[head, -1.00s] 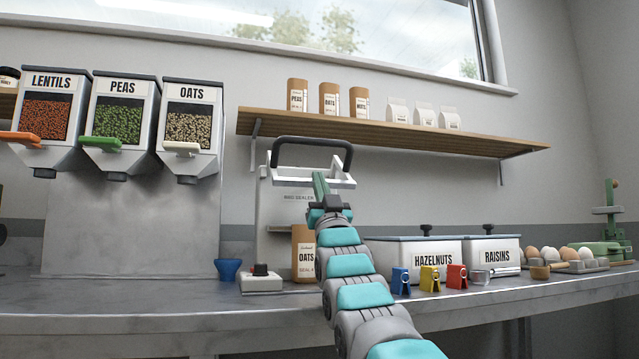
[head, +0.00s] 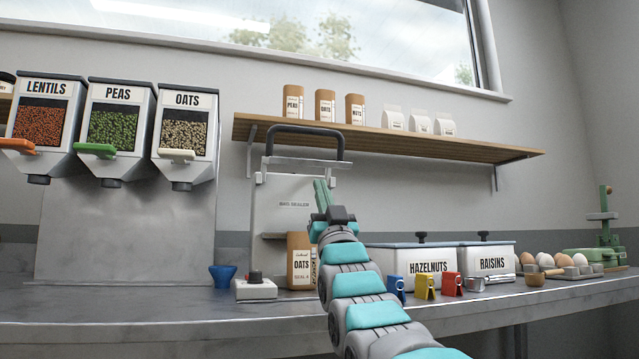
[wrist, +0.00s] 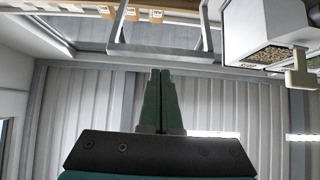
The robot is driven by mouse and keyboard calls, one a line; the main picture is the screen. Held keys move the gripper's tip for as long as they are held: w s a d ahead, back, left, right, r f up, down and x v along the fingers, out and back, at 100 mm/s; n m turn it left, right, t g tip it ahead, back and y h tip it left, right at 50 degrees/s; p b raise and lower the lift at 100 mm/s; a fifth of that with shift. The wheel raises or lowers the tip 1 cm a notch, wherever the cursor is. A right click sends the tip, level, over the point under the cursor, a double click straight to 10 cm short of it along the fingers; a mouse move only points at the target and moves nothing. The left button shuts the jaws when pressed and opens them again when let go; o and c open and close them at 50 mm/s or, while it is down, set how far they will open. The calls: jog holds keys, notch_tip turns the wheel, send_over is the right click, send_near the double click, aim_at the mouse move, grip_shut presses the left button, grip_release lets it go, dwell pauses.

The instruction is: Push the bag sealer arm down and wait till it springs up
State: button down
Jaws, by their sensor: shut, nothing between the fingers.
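The bag sealer (head: 285,215) stands at the back of the counter, a pale upright panel labelled as a bag sealer. Its arm (head: 305,138), with a dark looped handle and pale crossbar, is raised at the top. A grey frame that looks like this arm (wrist: 160,55) also shows in the wrist view, beyond the fingertips. A brown oats bag (head: 300,265) stands at the sealer's base, partly hidden by my arm. My gripper (head: 321,190) is shut and empty, in front of the sealer and below the handle, apart from it in the picture. Its green fingers (wrist: 158,95) are together.
A wooden shelf (head: 420,140) with bags is behind. Lentils, peas and oats dispensers (head: 185,130) hang left.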

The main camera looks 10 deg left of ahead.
jog(key=shift+w+v, duration=0.2)
jog(key=shift+v, duration=2.3)
jog(key=shift+a+f, duration=0.1)
jog(key=shift+f, duration=0.1)
